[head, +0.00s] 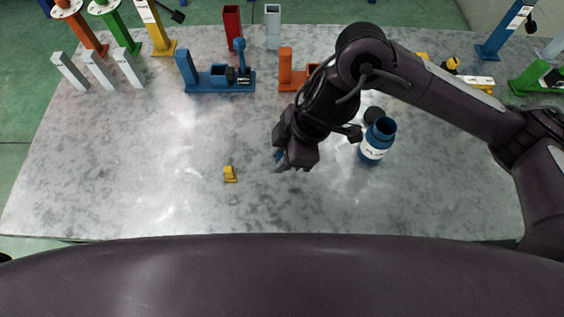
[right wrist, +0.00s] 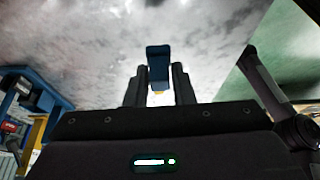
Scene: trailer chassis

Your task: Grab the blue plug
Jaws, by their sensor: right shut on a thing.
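The blue plug (right wrist: 158,66) is held between the two dark fingers of my right gripper (right wrist: 159,88) in the right wrist view. In the head view my right gripper (head: 284,160) is above the middle of the grey table, and only a bit of the blue plug (head: 279,156) shows at its tips. Whether the plug touches the table is hard to tell. My left gripper is not in either view.
A yellow piece (head: 230,174) lies on the table (head: 130,180) left of my right gripper. A blue bottle (head: 377,141) stands to the right, under my arm. Blue (head: 218,80) and orange (head: 290,75) fixtures stand at the back. The front left is clear.

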